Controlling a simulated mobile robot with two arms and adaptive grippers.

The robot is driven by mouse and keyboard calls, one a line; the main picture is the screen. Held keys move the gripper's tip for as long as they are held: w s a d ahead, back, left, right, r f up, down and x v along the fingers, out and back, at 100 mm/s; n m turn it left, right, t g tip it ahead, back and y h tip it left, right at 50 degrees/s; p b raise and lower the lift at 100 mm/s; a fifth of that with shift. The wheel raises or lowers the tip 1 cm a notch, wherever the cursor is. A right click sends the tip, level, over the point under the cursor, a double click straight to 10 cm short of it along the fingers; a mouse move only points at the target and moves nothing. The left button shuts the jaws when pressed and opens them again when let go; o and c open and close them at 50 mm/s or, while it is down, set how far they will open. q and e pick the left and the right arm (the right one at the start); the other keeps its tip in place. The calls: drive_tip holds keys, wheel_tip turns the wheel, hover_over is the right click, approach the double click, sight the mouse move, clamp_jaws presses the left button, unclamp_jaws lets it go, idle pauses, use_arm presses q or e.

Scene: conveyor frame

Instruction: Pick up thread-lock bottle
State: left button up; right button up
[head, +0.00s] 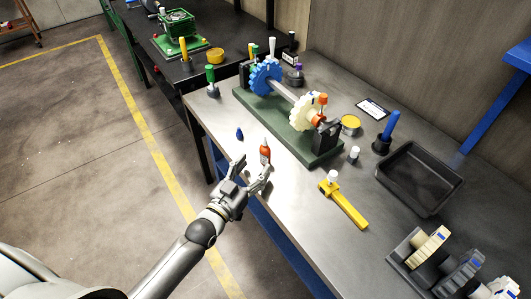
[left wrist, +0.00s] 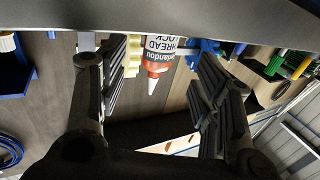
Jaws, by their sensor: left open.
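The thread-lock bottle (head: 265,154) is a small red bottle with a white label, standing upright near the table's front edge in the head view. In the left wrist view the bottle (left wrist: 158,58) appears upside down, its label and pointed tip showing between the two fingers. My left gripper (head: 256,170) is open, with its fingers close to the bottle on either side in the wrist view; I cannot tell whether they touch it. My right gripper is not in view.
Behind stands a green base (head: 290,130) with a geared shaft. A yellow tool (head: 345,205) with a white-topped part lies to the right, and a black tray (head: 418,178) sits farther right.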

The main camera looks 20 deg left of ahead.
sight(262, 156)
use_arm(q)
drive_tip(key=shift+w+d, duration=0.1)
drive_tip(key=shift+w, duration=0.2)
drive_tip(key=shift+w+d+r, duration=0.1)
drive_tip(key=shift+w+r, duration=0.05)
drive_tip(key=shift+w, duration=0.55)
drive_tip(key=x, duration=0.3)
drive_tip(key=shift+w+p, duration=0.1)
drive_tip(key=shift+p, duration=0.3)
drive_tip(key=shift+w+d, duration=0.1)
drive_tip(key=shift+w, duration=0.1)
drive_tip(key=shift+c, duration=1)
drive_tip(key=c, duration=0.9)
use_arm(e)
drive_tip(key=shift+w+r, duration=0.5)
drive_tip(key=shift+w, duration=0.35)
